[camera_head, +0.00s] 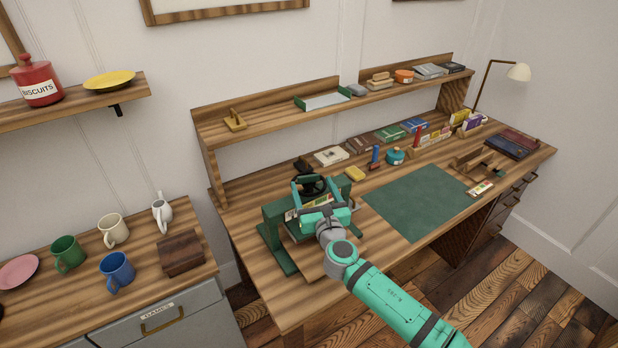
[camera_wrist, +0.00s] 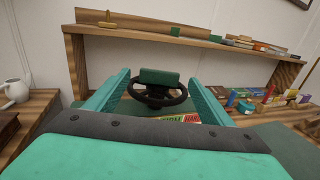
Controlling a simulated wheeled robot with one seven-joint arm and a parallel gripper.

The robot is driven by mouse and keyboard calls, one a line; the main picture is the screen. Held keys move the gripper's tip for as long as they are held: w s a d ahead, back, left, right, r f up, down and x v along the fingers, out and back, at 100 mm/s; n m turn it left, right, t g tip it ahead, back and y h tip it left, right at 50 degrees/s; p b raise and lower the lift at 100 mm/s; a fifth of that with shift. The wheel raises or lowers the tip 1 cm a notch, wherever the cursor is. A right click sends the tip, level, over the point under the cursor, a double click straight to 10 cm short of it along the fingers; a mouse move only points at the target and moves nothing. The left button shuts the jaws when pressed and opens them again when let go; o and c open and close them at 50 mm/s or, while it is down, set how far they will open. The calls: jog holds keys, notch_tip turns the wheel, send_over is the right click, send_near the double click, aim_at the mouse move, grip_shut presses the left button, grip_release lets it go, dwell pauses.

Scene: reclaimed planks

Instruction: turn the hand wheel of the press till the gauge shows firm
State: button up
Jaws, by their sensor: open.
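The press has a green frame (camera_head: 273,237) and stands at the left front of the desk. Its black hand wheel (camera_head: 312,187) lies near the top, and in the wrist view the wheel (camera_wrist: 160,99) shows between my fingers, ahead of them. A green crosspiece (camera_wrist: 161,76) rises behind or above its hub. My gripper (camera_head: 320,192) is open, its two teal fingers spread to either side of the wheel; I cannot tell whether either touches it. A coloured gauge strip (camera_wrist: 189,119) shows below the wheel, partly hidden by my gripper. Its pointer cannot be made out.
A green mat (camera_head: 420,200) lies right of the press. A blue-handled stamp (camera_head: 375,157), a teal pot (camera_head: 395,156) and books stand behind it. A shelf (camera_head: 270,124) runs along the back. Mugs and a wooden box (camera_head: 181,254) sit on the left cabinet.

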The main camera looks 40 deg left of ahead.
aim_at(309, 178)
jog(key=shift+x, duration=2.6)
jog(key=shift+d, duration=0.1)
jog(key=c, duration=1)
